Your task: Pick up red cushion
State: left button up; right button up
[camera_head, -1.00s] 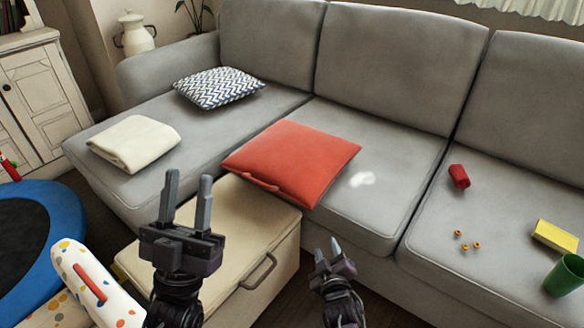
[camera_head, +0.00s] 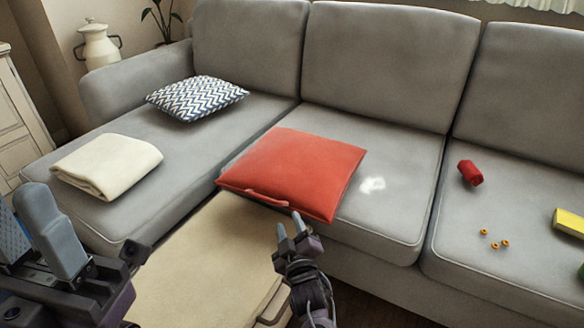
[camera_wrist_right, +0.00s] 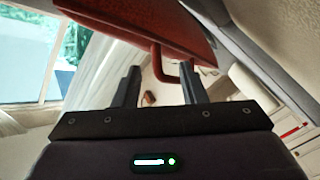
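The red cushion (camera_head: 295,172) lies flat on the middle seat of the grey sofa, its front edge reaching the seat's front. A small red handle (camera_head: 266,197) is on that edge. My right gripper (camera_head: 289,221) is just in front of the cushion's edge, right of the handle in the head view. In the right wrist view its fingers (camera_wrist_right: 158,85) are apart, with the cushion (camera_wrist_right: 150,22) above and the handle (camera_wrist_right: 170,72) near the right finger; I cannot tell whether they touch. My left gripper (camera_head: 24,215) is open and empty at the lower left.
A beige chest (camera_head: 205,262) stands in front of the sofa, below the cushion. On the sofa are a folded cream blanket (camera_head: 107,165), a zigzag pillow (camera_head: 197,97), a red roll-like item (camera_head: 470,172), small orange pieces (camera_head: 494,243) and a yellow block (camera_head: 570,222).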

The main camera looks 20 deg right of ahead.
aim_at(286, 206)
jog(key=w, duration=0.1)
jog(key=w+b, duration=0.1)
jog(key=w, duration=0.1)
jog(key=w+b, duration=0.1)
jog(key=w, duration=0.1)
jog(key=shift+w+d+r, duration=0.1)
jog(key=shift+w+d, duration=0.1)
jog(key=shift+d, duration=0.2)
jog(key=c, duration=0.8)
grip_shut()
jog(key=shift+s, duration=0.1)
